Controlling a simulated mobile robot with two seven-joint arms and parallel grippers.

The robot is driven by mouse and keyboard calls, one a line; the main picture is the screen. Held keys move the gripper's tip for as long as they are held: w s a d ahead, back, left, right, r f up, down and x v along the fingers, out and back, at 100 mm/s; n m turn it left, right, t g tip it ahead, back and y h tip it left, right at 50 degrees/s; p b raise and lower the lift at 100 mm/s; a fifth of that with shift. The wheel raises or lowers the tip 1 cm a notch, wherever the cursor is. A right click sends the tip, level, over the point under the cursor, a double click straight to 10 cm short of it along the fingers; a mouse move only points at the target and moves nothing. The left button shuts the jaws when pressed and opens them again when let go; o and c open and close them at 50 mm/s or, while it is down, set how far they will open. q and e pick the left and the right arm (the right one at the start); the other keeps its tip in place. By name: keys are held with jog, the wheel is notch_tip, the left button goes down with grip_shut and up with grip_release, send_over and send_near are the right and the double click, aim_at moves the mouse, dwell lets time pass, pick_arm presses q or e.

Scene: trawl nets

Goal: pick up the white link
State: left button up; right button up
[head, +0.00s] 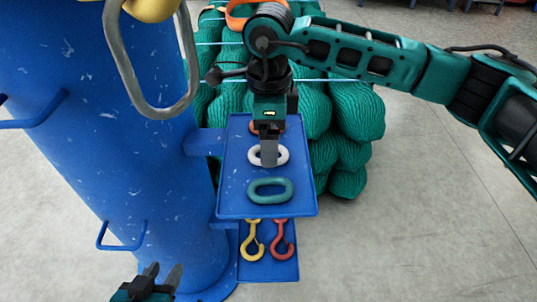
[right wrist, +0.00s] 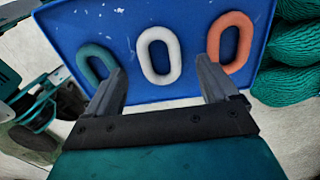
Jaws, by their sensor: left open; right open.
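The white link (head: 283,155) is an oval ring lying on the upper blue tray (head: 232,178), between a green link (head: 270,190) and an orange link. The right gripper (head: 269,162) is over the white link and hides part of it. In the right wrist view, the white link (right wrist: 143,55) lies beyond and between the open fingertips (right wrist: 160,75), with nothing between the fingers. The green link (right wrist: 84,62) is to its left and the orange link (right wrist: 246,52) to its right. The left gripper (head: 160,279) is open and empty at the bottom left.
A blue column (head: 110,120) with blue handles stands at the left. A large grey metal ring (head: 124,65) hangs in front of it. A lower tray below holds a yellow hook (head: 250,243) and a red hook (head: 283,243). Green nets (head: 350,110) are piled behind.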

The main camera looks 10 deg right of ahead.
notch_tip(320, 180, down, 3)
jog(key=shift+r, duration=0.2)
jog(key=shift+c, duration=0.3)
jog(key=shift+r, duration=0.1)
jog(key=c, duration=1.3)
jog(key=shift+o, duration=0.2)
